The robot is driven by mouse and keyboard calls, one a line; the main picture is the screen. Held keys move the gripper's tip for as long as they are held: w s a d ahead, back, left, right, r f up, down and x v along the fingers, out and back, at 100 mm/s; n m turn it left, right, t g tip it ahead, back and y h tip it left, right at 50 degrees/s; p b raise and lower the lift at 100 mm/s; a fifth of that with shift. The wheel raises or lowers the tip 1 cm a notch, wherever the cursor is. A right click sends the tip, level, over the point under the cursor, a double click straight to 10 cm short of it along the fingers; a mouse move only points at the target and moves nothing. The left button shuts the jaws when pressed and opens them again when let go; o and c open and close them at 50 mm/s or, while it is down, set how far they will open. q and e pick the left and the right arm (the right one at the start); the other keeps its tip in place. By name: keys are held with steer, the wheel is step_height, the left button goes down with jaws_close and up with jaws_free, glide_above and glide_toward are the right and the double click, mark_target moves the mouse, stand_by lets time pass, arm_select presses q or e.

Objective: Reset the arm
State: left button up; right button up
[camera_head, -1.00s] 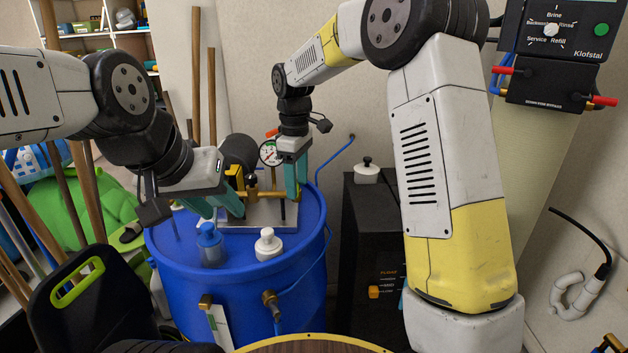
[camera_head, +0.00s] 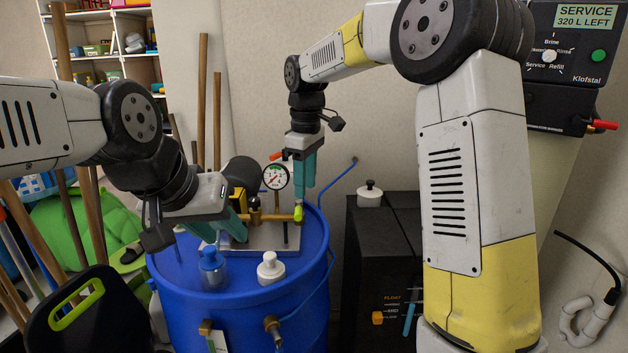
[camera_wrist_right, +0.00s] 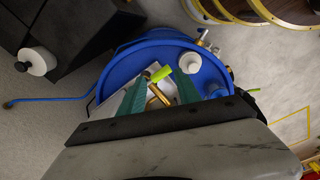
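My right gripper (camera_head: 303,190) points down just above the right end of the brass pipe (camera_head: 268,217) on the blue drum. The right wrist view shows its teal fingers (camera_wrist_right: 160,95) spread apart with nothing clamped between them. The pipe's yellow-green end (camera_head: 298,212) lies below the fingers and also shows in the wrist view (camera_wrist_right: 162,73). My left gripper (camera_head: 222,226) is low over the drum's left part, beside the metal plate (camera_head: 275,236). Its teal fingers look apart and no held object shows. Part of the left fingers is hidden by the wrist.
The blue drum (camera_head: 310,255) carries a blue-capped bottle (camera_head: 212,268), a white-capped bottle (camera_head: 270,268) and a gauge (camera_head: 276,176). A black cabinet (camera_head: 370,260) stands right of it. A control box (camera_head: 565,45) hangs at upper right. Poles and a black chair-like panel (camera_head: 85,310) crowd the left.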

steer(key=s+d+r+m+t+y, duration=0.1)
steer(key=s+d+r+m+t, duration=0.15)
steer(key=s+d, duration=0.35)
steer(key=s+d+r+m+t+y, duration=0.1)
steer(key=s+d+r+m, duration=0.3)
steer(key=s, duration=0.3)
steer(key=s+d+f+m+t, duration=0.1)
steer(key=s+d+f+m, duration=0.1)
steer(key=s, duration=0.3)
steer(key=s+d+f+m+t, duration=0.1)
steer(key=s+d+f+m, duration=0.1)
steer(key=s+d+m, duration=0.1)
steer(key=shift+s+d+m, duration=0.25)
steer(key=shift+s+m, duration=0.3)
steer(key=shift+s, duration=0.85)
